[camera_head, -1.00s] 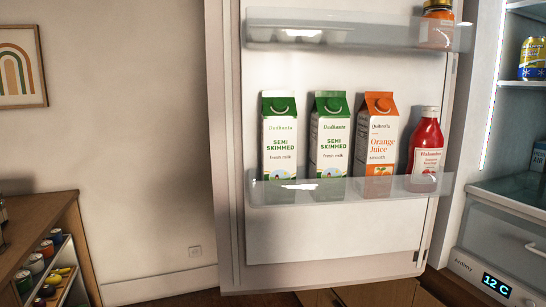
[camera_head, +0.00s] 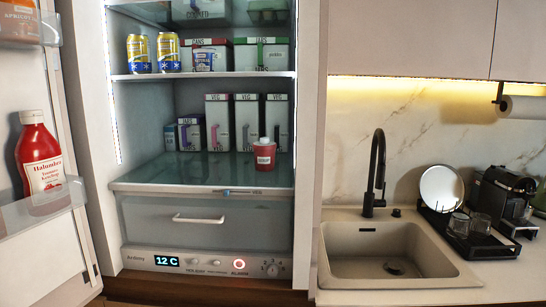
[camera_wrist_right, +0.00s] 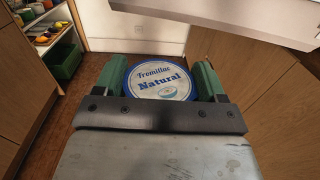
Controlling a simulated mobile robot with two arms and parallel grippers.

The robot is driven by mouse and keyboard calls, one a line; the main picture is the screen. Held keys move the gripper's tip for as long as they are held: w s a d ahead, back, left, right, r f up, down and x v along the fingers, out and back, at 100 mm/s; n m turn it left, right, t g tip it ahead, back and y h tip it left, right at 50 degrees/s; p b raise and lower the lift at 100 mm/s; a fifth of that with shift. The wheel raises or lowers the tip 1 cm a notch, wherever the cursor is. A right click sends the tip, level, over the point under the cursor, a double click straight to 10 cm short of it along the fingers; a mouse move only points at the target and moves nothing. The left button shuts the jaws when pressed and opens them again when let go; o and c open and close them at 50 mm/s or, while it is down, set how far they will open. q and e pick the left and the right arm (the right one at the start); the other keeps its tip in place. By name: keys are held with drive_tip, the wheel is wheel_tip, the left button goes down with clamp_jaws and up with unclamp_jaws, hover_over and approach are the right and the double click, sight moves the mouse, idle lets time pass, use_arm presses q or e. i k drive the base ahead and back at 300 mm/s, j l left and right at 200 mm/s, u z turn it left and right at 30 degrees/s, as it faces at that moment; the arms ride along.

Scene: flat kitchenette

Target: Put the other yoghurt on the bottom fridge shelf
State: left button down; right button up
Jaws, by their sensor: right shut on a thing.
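In the right wrist view, my right gripper (camera_wrist_right: 160,74) is shut on a round yoghurt pot (camera_wrist_right: 159,84). Its blue-rimmed white lid reads "Natural" and faces the camera, with a green finger on each side. The pot is held over the floor. In the head view the fridge stands open, and its bottom shelf (camera_head: 200,172) is the glass one above the drawer. My left gripper is not in view.
Several tall VEG boxes (camera_head: 218,122) stand at the back of the bottom shelf. Its front left and middle are clear. The drawer (camera_head: 205,235) below is shut. The open door with a ketchup bottle (camera_head: 38,155) is at left. A sink (camera_head: 385,250) is at right.

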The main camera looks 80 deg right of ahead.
sight(222, 169)
drive_tip(key=i+z, duration=0.15)
drive_tip(key=z, duration=0.3)
drive_tip(key=i+z, duration=0.1)
drive_tip(key=z, duration=0.4)
drive_tip(key=i+z, duration=0.15)
drive_tip(key=z, duration=0.3)
drive_tip(key=i+j+z, duration=0.1)
drive_tip(key=z, duration=0.35)
drive_tip(key=i+j, duration=0.25)
drive_tip(key=j, duration=0.2)
